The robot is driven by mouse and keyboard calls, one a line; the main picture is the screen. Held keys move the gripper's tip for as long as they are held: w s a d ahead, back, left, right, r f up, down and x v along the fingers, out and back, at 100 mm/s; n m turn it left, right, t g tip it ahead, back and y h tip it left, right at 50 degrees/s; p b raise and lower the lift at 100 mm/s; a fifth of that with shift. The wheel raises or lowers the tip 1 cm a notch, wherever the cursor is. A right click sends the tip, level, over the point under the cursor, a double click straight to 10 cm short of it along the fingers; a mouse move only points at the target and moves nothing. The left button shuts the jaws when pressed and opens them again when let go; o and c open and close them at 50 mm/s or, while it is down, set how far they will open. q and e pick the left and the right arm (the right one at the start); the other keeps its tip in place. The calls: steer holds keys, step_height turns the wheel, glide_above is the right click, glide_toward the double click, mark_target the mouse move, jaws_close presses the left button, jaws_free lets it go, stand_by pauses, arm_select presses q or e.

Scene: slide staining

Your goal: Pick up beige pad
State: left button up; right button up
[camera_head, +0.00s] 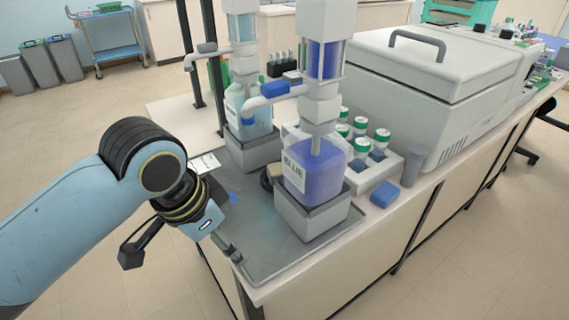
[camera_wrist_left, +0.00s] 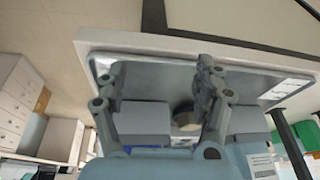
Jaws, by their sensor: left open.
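The beige pad (camera_head: 274,172) is a small light-brown block on a dark round base on the grey tray (camera_head: 262,240). It sits behind the blue-filled bottle, which hides part of it. In the left wrist view a beige piece (camera_wrist_left: 186,119), apparently this pad, shows between the fingers, close to the right one. My left gripper (camera_head: 184,256) is open and empty at the tray's front-left edge, apart from the pad. Its spread fingers (camera_wrist_left: 155,82) also show in the left wrist view. My right gripper is in neither view.
The blue bottle (camera_head: 316,172) on a grey block and a paler bottle (camera_head: 250,115) flank the pad. A rack of green-capped bottles (camera_head: 350,174), a blue pad (camera_head: 384,194) and a large lidded machine (camera_head: 425,85) stand right.

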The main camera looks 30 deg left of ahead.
arm_select(q)
steer(key=w+r+m, duration=0.1)
steer(key=w, duration=0.2)
steer(key=w+a+r+h, duration=0.1)
steer(key=w, duration=0.2)
steer(key=w+a+r+m, duration=0.1)
steer(key=w+r, duration=0.1)
steer(key=w, duration=0.1)
steer(key=shift+w+a+m+p, duration=0.1)
steer(key=shift+m+p, duration=0.2)
steer(key=m+h, duration=0.2)
glide_toward(278, 168)
steer(key=x, duration=0.3)
steer(key=shift+d+f, duration=0.3)
steer(key=shift+d, duration=0.2)
steer(key=x, duration=0.5)
steer(key=shift+w+a+f+p, duration=0.3)
steer(key=shift+a, duration=0.05)
steer(key=c, duration=1)
step_height(278, 168, up, 10)
steer(key=shift+r, duration=0.1)
